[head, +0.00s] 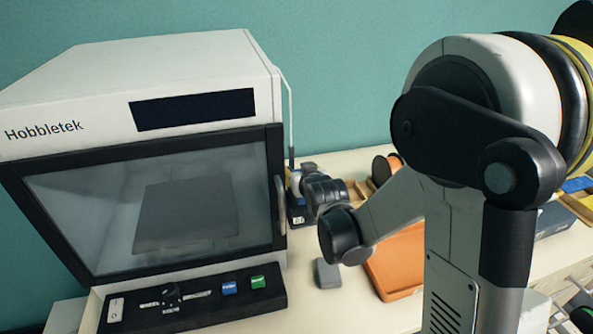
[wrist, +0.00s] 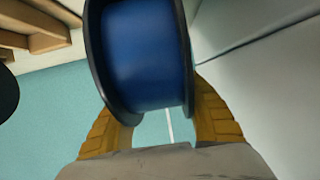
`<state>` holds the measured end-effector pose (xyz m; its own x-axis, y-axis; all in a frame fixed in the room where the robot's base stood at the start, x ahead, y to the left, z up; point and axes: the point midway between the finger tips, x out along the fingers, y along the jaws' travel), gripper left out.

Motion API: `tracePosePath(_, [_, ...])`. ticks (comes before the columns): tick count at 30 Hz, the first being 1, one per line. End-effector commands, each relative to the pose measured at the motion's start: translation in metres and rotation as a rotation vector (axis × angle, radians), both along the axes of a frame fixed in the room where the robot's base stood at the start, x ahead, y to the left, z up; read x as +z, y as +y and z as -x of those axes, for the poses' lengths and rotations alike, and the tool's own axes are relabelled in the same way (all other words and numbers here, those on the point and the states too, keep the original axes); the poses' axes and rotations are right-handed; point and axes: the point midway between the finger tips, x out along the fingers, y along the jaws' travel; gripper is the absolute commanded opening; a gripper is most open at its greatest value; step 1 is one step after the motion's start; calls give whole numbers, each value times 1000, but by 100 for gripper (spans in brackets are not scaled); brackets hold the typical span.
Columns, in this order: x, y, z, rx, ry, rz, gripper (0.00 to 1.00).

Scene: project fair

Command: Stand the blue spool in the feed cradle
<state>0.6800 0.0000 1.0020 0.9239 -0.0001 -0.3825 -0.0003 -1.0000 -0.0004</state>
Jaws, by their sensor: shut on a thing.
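The blue spool (wrist: 146,55), with black flanges, fills the upper middle of the wrist view. My gripper (wrist: 163,112) has its yellow fingers shut on it, one on each side. In the head view my gripper end is small and mostly hidden behind my own wrist, beside the printer's right side. A dark stand with a white label (head: 298,214) shows just below there and seems to be the feed cradle. I cannot tell whether the spool touches it; the cradle does not show clearly in the wrist view.
The white Hobbletek printer (head: 90,75) fills the left, its door (head: 150,205) shut. A thin white tube (head: 291,110) runs down its right side. A grey block (head: 327,273), an orange tray (head: 395,275) and an orange spool (head: 384,167) are on the table to the right.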

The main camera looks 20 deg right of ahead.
Motion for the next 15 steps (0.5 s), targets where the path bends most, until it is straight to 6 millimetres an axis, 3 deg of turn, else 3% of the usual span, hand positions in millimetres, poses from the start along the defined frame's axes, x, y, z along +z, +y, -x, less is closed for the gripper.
tracePosePath(11, [-9,0,0,0,-1,0,4])
tracePosePath(12, [-9,0,0,0,0,0,51])
tracePosePath(14, [-9,0,0,0,0,0,65])
tracePosePath(15, [-9,0,0,0,0,0,65])
